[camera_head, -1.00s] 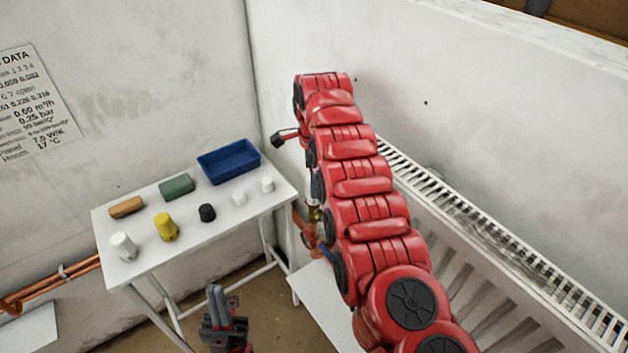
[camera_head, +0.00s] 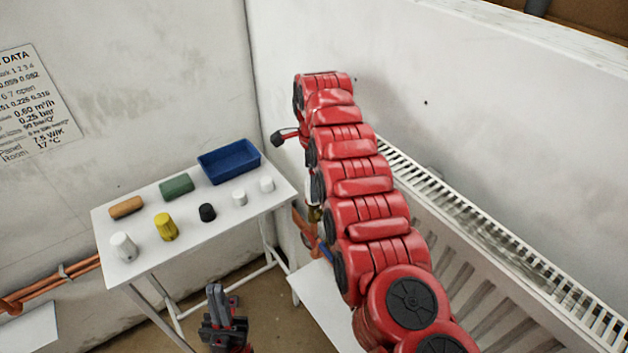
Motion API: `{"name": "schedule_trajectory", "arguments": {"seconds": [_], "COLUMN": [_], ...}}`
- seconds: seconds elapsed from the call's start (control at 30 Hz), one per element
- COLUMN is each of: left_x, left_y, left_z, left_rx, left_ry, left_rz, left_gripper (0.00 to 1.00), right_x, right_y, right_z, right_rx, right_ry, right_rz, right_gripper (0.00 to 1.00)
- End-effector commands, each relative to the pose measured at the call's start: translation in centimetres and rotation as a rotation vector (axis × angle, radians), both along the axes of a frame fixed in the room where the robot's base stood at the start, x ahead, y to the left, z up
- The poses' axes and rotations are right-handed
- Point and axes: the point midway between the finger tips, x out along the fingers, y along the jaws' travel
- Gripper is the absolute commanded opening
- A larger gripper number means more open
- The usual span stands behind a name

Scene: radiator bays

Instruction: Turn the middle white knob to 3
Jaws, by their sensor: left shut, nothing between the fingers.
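A brass valve (camera_head: 315,213) on copper pipe stands at the left end of the radiator. A small white piece (camera_head: 311,194) shows just above it, mostly covered by my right arm; I cannot tell if it is the middle white knob, and no number scale is readable. My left gripper (camera_head: 216,292) is shut and empty, low in the view, in front of the white table and apart from everything. My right arm reaches up across the radiator. A dark finger-like part of my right gripper (camera_head: 284,136) shows beside its far end; the rest is hidden.
The radiator (camera_head: 490,240) runs along the right wall.

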Motion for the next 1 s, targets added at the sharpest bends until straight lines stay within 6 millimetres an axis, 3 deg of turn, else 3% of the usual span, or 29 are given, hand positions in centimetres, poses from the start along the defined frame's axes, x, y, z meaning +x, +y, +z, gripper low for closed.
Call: {"name": "schedule_trajectory", "arguments": {"seconds": [0.13,0.27,0.43,0.7,1.0], "left_x": [0.0,0.0,0.0,0.0,0.0], "left_y": [0.0,0.0,0.0,0.0,0.0], "left_z": [0.0,0.0,3.9,9.4,13.1], "left_rx": [0.0,0.0,0.0,0.0,0.0], "left_ry": [0.0,0.0,0.0,0.0,0.0], "left_rz": [0.0,0.0,0.0,0.0,0.0], "left_gripper": [0.0,0.0,0.0,0.0,0.0], "right_x": [0.1,0.2,0.0,0.0,0.0], "right_y": [0.0,-0.2,0.0,0.0,0.0], "right_z": [0.9,3.4,8.0,13.5,17.0], "right_rx": [0.002,0.0,0.0,0.0,0.0], "right_ry": [-0.002,-0.006,0.0,0.0,0.0], "right_rz": [0.0,-0.002,0.002,0.0,0.0], "right_gripper": [0.85,0.85,0.85,0.85,0.85]}}
